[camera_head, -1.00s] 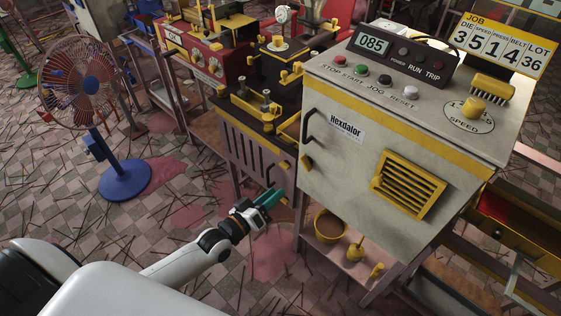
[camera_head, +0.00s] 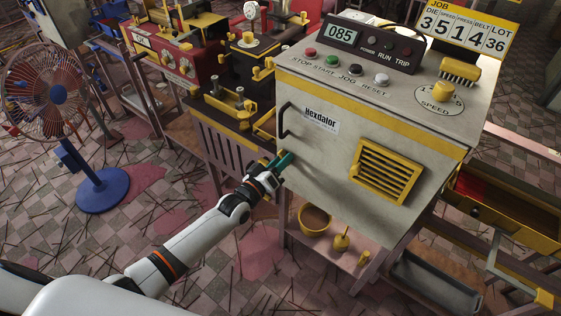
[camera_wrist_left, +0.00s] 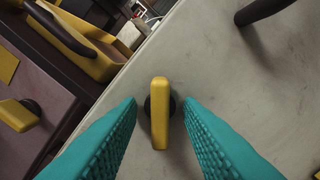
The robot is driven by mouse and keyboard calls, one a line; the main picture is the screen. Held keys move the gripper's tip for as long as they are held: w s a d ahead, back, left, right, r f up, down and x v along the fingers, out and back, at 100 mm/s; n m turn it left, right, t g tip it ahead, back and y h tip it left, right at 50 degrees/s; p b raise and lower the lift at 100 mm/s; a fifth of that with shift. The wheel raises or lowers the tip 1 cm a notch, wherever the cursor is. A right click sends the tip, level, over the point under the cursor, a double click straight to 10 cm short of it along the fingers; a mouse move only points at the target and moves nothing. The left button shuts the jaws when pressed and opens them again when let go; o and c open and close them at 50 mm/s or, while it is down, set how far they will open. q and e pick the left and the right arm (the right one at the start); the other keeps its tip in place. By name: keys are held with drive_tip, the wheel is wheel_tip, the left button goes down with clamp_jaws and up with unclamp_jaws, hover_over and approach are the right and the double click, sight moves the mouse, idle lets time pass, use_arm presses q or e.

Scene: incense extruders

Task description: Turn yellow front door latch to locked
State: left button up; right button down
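The yellow front door latch (camera_wrist_left: 159,112) is a bar on a dark round base on the grey cabinet front, upright in the left wrist view. My left gripper (camera_wrist_left: 160,108) has its teal fingers apart, one on each side of the latch, with gaps visible on both sides. In the head view the left gripper (camera_head: 281,162) is at the cabinet's (camera_head: 325,160) lower left front, and its fingers hide the latch. My right gripper is not in view.
A dark door handle (camera_head: 286,121) is above the gripper, and a yellow vent (camera_head: 386,171) is to the right. A yellow bowl (camera_head: 314,218) stands on the shelf below. A blue fan (camera_head: 92,180) stands at the left.

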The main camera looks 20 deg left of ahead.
use_arm(q)
clamp_jaws()
drive_tip(key=shift+m, duration=0.4)
drive_tip(key=shift+m+p, duration=0.7)
drive_tip(key=shift+m, duration=5)
